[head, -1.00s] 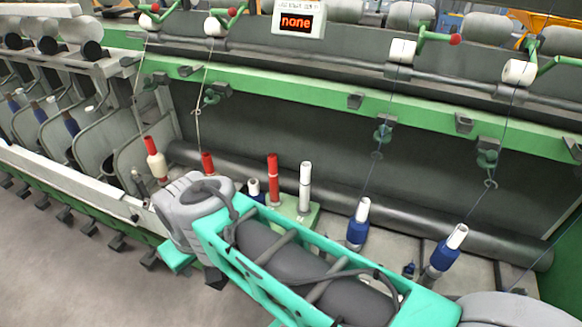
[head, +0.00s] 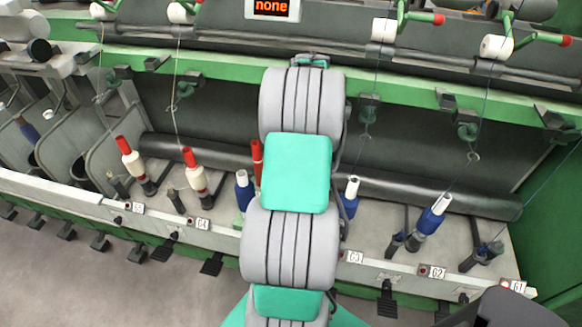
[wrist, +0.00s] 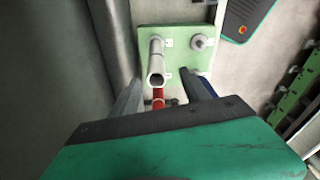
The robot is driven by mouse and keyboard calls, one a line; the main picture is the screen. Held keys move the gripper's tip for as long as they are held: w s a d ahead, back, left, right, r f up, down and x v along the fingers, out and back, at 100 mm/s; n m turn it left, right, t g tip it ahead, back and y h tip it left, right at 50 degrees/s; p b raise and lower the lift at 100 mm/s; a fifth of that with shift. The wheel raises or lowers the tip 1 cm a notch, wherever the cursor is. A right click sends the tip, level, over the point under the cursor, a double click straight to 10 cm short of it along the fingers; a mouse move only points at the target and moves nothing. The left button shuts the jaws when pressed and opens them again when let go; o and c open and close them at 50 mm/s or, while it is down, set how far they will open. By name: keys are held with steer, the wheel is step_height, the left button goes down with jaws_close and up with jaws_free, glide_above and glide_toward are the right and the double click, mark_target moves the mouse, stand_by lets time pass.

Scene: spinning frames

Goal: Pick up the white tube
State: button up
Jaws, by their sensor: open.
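The white tube (wrist: 156,62) stands on a green holder block (wrist: 180,48) in the wrist view, with its open end toward the camera. My gripper (wrist: 160,78) is open, its two grey fingers on either side of the line to the tube. The tube shows just beyond and between the fingertips; I cannot tell how far ahead it is. A red tube (wrist: 158,96) shows below the white one, between the fingers. In the head view my arm hides the white tube and the fingers; the red tube (head: 257,160) shows beside my arm.
A blue bobbin (head: 244,188) stands left of my arm and another blue bobbin (head: 349,195) close on its right. Red-topped cream bobbins (head: 195,172) stand further left. A dark roller (head: 430,195) and green rail (head: 215,68) run behind. An empty peg (wrist: 200,42) stands on the block.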

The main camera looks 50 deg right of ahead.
step_height(320, 180, down, 8)
steer(key=p, duration=0.2)
steer(key=shift+w, duration=0.4)
steer(key=shift+d+r, duration=0.1)
steer(key=shift+r, duration=0.05)
jaws_close()
